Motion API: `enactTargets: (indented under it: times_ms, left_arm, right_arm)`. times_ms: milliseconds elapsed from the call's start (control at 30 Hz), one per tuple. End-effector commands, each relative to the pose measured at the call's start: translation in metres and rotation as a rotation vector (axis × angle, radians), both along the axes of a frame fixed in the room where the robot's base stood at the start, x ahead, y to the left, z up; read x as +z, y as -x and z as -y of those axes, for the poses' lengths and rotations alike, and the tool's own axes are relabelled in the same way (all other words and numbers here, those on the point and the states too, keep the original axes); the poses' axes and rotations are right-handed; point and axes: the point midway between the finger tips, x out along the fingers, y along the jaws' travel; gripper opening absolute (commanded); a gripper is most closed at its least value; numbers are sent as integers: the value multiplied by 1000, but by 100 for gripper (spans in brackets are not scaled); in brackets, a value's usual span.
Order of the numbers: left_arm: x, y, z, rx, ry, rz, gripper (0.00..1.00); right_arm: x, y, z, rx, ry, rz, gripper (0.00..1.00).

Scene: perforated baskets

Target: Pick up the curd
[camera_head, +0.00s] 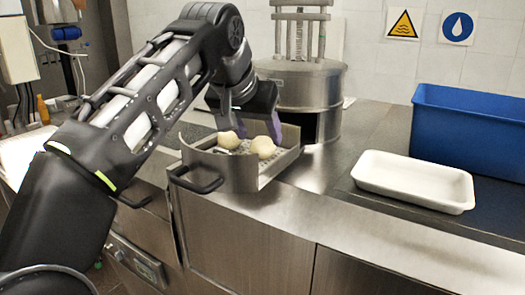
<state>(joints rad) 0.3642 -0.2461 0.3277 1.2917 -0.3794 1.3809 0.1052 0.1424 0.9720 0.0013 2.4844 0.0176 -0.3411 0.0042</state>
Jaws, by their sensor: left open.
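Two pale round curd pieces, a left one (228,140) and a right one (263,147), lie in a metal basket (222,172) with a black side handle. My left gripper (256,132) reaches in from the upper left, above the basket. Its purple-tipped fingers are open, with one by the left curd and one just beside or behind the right curd. I cannot tell whether either finger touches a curd. My left arm crosses the left half of the view. My right gripper is not in view.
A steel cylindrical machine (300,85) stands directly behind the basket. A white tray (413,181) lies on the counter to the right, in front of a blue crate (470,131). The steel counter (345,220) between basket and tray is clear.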

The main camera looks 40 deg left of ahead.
Motion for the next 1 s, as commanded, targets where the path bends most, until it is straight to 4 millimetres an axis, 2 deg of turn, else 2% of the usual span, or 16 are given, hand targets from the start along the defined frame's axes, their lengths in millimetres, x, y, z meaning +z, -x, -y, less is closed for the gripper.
enactTargets:
  times_ms: [267, 667, 1000]
  left_arm:
    - [-1, -2, -1, 1, 0, -1, 57]
    - [-37, -31, -11, 0, 0, -1, 57]
    - [-38, -32, -11, 0, 0, 0, 57]
  right_arm:
    - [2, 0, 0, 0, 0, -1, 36]
    - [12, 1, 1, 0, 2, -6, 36]
    - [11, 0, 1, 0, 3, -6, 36]
